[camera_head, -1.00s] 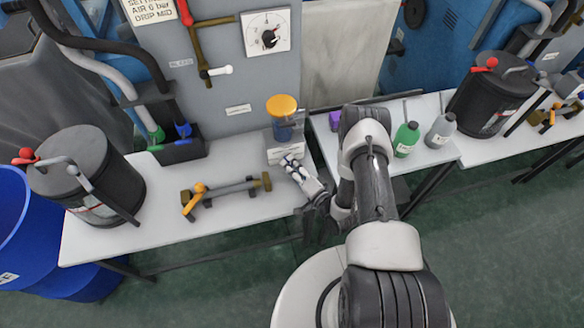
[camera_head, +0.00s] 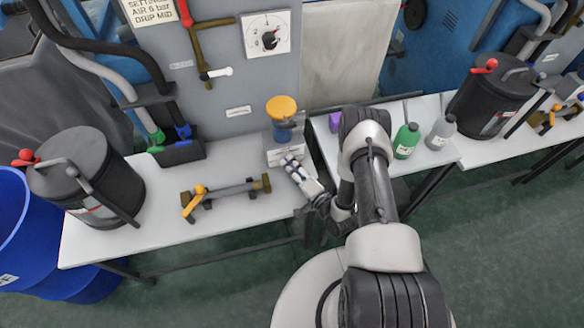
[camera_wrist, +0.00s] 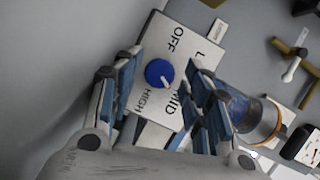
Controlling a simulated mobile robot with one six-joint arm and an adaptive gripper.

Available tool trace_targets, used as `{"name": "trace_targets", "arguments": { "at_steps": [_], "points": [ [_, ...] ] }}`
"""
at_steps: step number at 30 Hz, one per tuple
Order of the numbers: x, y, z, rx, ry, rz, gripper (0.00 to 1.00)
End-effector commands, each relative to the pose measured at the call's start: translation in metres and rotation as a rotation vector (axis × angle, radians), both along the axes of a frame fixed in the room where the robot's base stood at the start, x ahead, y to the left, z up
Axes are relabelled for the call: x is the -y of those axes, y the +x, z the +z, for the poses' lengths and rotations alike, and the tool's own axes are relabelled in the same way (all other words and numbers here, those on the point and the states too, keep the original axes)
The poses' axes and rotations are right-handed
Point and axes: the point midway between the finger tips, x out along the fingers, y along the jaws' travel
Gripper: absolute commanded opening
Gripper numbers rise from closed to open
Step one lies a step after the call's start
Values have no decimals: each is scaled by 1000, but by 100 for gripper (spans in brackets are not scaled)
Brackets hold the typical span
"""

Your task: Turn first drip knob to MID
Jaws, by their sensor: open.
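The drip knob (camera_wrist: 159,73) is a round blue knob on a white plate (camera_wrist: 179,62) marked OFF, L (rest hidden), MID and HIGH, seen tilted in the wrist view. A white mark shows on its lower right edge, toward the HIGH and MID side; its exact setting is hard to tell. My gripper (camera_wrist: 163,70) is open, with one finger on each side of the knob, apart from it in the picture. In the head view my gripper (camera_head: 289,160) is at the white block (camera_head: 287,151) below a yellow-capped blue unit (camera_head: 281,107). The knob itself cannot be made out there.
A brass fitting with an orange lever (camera_head: 199,194) lies on the left white bench (camera_head: 150,235). A black canister (camera_head: 85,175) stands at left. A dial gauge (camera_head: 268,36) and a setting sign (camera_head: 150,10) are on the grey panel. Green (camera_head: 406,142) and grey bottles stand right.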

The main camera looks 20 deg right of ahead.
Motion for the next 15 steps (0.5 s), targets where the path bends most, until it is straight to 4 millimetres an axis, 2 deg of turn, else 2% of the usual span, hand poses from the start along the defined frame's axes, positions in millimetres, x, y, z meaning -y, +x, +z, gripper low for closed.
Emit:
{"name": "trace_targets", "arguments": {
  "at_steps": [5,15],
  "points": [
    [4,-9,-1,-6,0,-3,46],
    [22,-55,6,-4,2,-5,46]
  ]
}}
